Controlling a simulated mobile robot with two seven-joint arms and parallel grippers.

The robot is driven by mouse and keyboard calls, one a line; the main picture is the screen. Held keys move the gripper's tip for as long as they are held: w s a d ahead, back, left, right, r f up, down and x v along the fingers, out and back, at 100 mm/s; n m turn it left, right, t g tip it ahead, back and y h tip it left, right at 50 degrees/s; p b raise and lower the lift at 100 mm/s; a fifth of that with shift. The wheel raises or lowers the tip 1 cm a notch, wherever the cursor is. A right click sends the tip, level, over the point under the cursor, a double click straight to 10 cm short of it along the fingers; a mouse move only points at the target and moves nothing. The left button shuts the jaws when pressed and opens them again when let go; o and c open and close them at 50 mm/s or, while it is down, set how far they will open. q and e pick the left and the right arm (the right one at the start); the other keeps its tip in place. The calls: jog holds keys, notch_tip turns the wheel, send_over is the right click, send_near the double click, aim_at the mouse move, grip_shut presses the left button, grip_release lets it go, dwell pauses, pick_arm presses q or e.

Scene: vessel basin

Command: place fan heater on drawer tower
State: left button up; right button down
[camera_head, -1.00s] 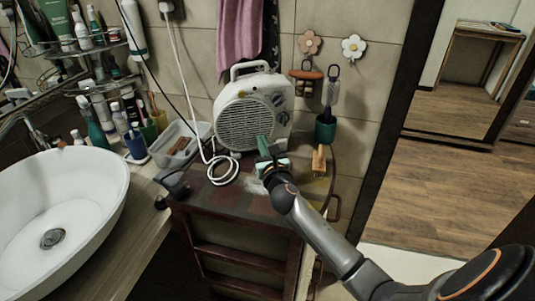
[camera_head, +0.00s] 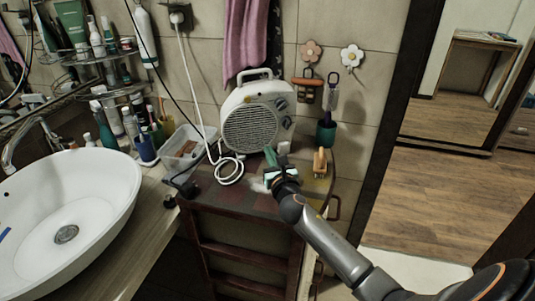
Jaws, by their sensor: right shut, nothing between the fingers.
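The white fan heater (camera_head: 256,112) stands upright, handle on top, on the back of the dark reddish-brown drawer tower (camera_head: 225,200), against the tiled wall. Its round grille faces me. Its white cord lies looped on the tower top at its left. My right gripper (camera_head: 277,162) is shut and empty, low over the tower top in front of the heater's lower right, and looks apart from it. A green part at the gripper's tip is too small to make out clearly. My left gripper is not in view.
A wooden-handled brush (camera_head: 320,163) and a dark green cup (camera_head: 326,133) are right of the heater. A clear bin (camera_head: 184,150) stands at its left, near several bottles. The white basin (camera_head: 70,205) is at far left. Open floor (camera_head: 430,205) lies at right.

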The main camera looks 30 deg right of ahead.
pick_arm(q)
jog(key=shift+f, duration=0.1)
pick_arm(e)
jog(key=v, duration=1)
